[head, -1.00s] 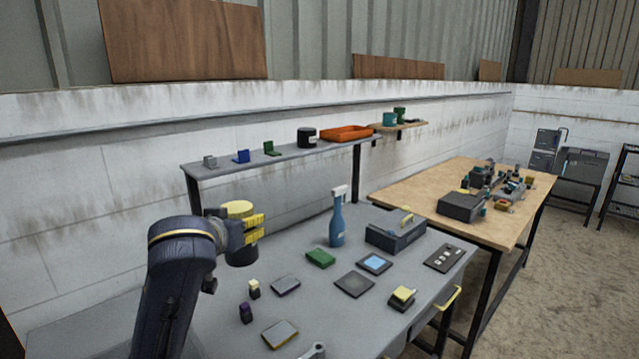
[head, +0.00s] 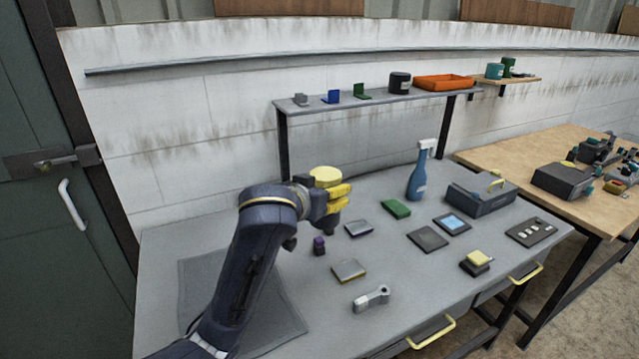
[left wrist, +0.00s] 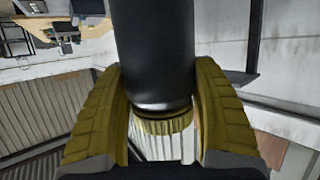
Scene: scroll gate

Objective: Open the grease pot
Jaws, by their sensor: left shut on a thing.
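The grease pot is a dark cylinder with a yellow lid (head: 325,175) that shows on top in the head view. My left gripper (head: 337,198) has yellow fingers and is shut on the pot, holding it over the grey bench (head: 215,245). In the left wrist view the pot's dark body (left wrist: 155,50) is between the two fingers of my left gripper (left wrist: 160,115), with a ribbed yellow band at its end. The lid appears to be on the pot. Much of the pot is hidden by the fingers in the head view. My right gripper is not in view.
The bench holds a purple-topped block (head: 319,246), a grey wrench-like tool (head: 372,298), a blue spray bottle (head: 419,175), a green block (head: 396,208) and a grey toolbox (head: 482,193). A raised shelf (head: 345,106) stands behind.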

